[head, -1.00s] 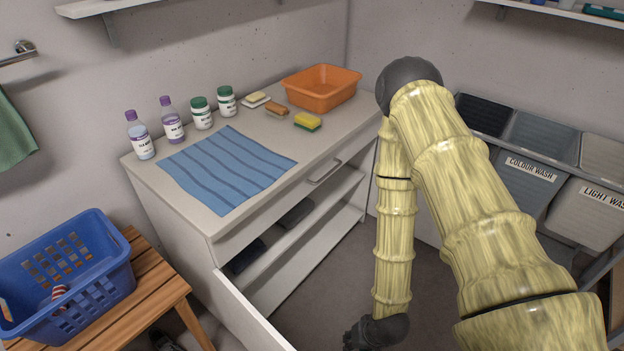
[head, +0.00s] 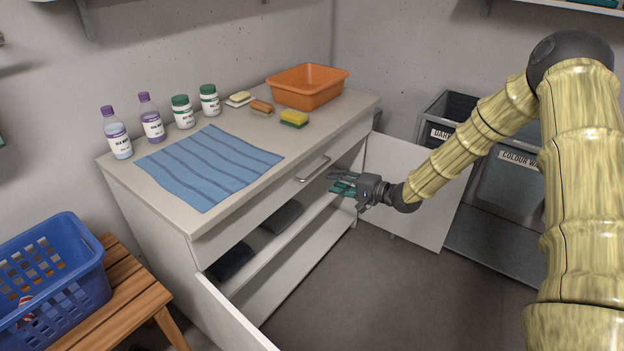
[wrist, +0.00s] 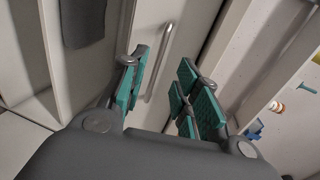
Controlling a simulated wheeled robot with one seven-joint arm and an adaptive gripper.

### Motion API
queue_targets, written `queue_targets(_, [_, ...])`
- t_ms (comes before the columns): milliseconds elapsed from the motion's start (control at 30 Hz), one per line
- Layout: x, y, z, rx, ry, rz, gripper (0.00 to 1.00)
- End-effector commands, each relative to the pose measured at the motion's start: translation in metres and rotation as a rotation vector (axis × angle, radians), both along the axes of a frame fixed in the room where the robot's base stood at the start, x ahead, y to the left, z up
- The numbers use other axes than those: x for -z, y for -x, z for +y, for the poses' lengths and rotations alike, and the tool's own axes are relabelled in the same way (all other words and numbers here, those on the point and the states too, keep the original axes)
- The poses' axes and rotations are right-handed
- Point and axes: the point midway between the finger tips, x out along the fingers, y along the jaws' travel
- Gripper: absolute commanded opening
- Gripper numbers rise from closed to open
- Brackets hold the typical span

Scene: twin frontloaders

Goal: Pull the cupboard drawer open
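The cupboard drawer (head: 275,190) is the long white front just under the worktop, and it looks shut. Its metal bar handle (head: 313,169) is on the right part of the front. In the wrist view the handle (wrist: 159,62) lies ahead, seen between and beyond the fingers. My gripper (head: 338,183) is just right of and slightly below the handle in the head view, apart from it. In the wrist view my gripper (wrist: 160,100) has its teal-padded fingers spread, with nothing between them.
The cupboard (head: 150,205) has open doors, one (head: 232,318) at front left and one (head: 412,185) behind my gripper. Folded dark cloths lie on its shelf. The worktop holds bottles, jars, a blue cloth (head: 208,165) and an orange basin (head: 306,86). Laundry bins stand right.

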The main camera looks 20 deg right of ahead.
Motion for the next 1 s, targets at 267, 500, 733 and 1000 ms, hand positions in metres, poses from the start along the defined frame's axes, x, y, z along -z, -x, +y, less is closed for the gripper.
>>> queue_targets(267, [0.005,-0.023,0.017,-0.002,-0.004,-0.001,0.31])
queue_targets(500, [0.013,-0.054,0.041,-0.003,-0.002,-0.001,0.31])
queue_targets(733, [0.018,-0.075,0.058,-0.002,-0.002,-0.001,0.31])
queue_targets(1000, [0.020,-0.084,0.065,-0.002,-0.003,-0.002,0.31])
